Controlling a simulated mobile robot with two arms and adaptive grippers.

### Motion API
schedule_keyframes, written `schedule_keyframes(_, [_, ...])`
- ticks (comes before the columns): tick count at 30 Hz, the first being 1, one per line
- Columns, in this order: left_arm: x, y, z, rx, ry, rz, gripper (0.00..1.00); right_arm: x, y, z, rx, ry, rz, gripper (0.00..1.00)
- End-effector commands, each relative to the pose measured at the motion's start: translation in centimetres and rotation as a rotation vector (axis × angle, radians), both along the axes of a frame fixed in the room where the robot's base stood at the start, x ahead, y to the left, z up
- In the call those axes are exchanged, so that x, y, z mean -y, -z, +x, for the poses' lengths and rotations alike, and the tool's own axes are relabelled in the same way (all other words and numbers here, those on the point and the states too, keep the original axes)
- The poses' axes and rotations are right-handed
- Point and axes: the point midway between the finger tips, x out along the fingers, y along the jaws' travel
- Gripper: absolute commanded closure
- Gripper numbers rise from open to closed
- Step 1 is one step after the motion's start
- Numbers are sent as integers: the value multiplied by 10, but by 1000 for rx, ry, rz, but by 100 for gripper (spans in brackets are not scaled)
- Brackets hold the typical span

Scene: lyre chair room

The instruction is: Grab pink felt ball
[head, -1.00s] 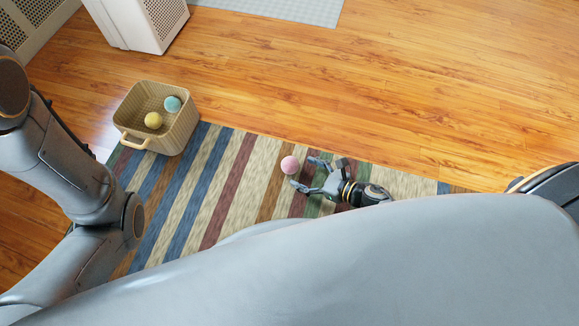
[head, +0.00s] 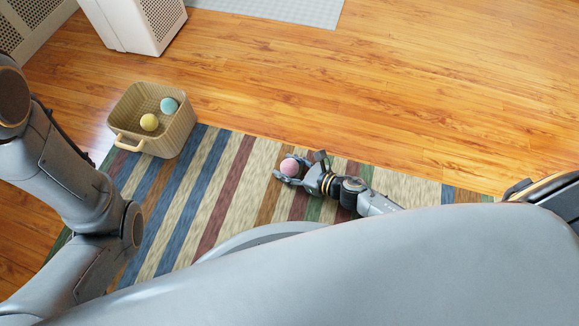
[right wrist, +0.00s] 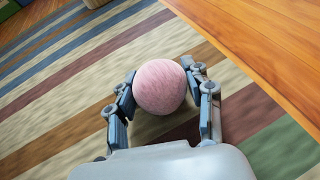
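The pink felt ball (head: 289,167) sits on the striped rug, between the fingers of my right gripper (head: 301,167). In the right wrist view the ball (right wrist: 160,87) lies between the two fingertips (right wrist: 159,72), with one finger close on either side. The fingers are spread about as wide as the ball, and I cannot make out firm contact. In the head view, my left arm shows at the left edge, but its gripper is out of view.
A beige basket (head: 187,132) stands at the rug's upper left corner, with a yellow ball (head: 149,122) and a light blue ball (head: 169,105) inside. The striped rug (head: 222,180) is otherwise clear. Open wooden floor (head: 400,90) lies beyond it.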

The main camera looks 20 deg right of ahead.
Motion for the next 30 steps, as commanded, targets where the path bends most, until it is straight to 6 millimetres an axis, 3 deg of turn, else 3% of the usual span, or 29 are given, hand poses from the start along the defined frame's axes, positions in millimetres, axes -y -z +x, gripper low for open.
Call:
schedule_keyframes(3, [0, 0, 0, 0, 0, 0, 26, 0, 0, 0, 0, 0, 0, 74])
schedule_keyframes(17, [0, -8, 0, -1, 0, 0, 26, 0, -9, 0, 1, 0, 1, 75])
schedule_keyframes(24, [0, -35, 1, -2, -1, 0, 26, 0, -37, 0, 0, 0, 1, 75])
schedule_keyframes(26, [0, -46, -1, 3, -1, 0, 26, 0, -47, -10, -2, -1, 1, 75])
schedule_keyframes(28, [-1, -52, 8, -23, 0, -3, 26, 2, -63, -22, -2, -1, 1, 75])
schedule_keyframes(30, [-2, -45, 27, -79, 1, -4, 26, 2, -76, -33, -2, -1, 1, 75])
